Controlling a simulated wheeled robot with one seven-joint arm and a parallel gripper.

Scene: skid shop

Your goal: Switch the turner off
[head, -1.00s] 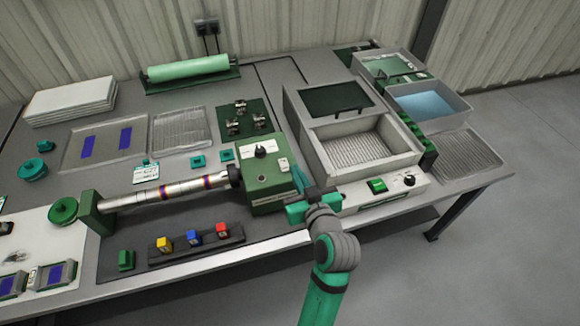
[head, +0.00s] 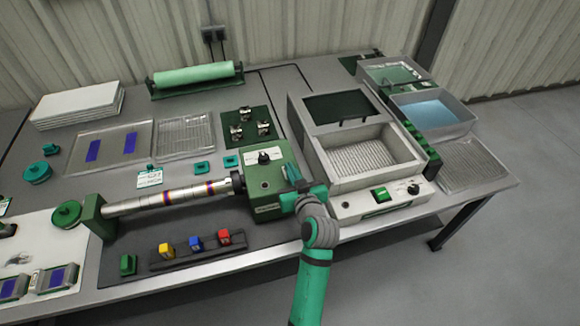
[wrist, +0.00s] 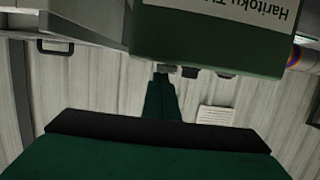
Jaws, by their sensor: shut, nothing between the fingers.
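The turner is a green box (head: 262,187) with a black knob (head: 264,158) on its top face and a banded metal shaft (head: 165,198) running left from it. My gripper (head: 291,174) is shut and empty at the right side of the box's top. Its fingers cover the spot where a small pale switch showed earlier, so the switch's position and any contact cannot be told. In the wrist view the shut fingers (wrist: 163,85) point at the box (wrist: 205,45), which appears upside down with its label partly visible.
A grey basin unit (head: 360,150) with a lit green switch (head: 381,195) stands close to the right of my gripper. A rack (head: 195,248) with yellow, blue and red blocks lies in front of the turner. Open floor lies right of the bench.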

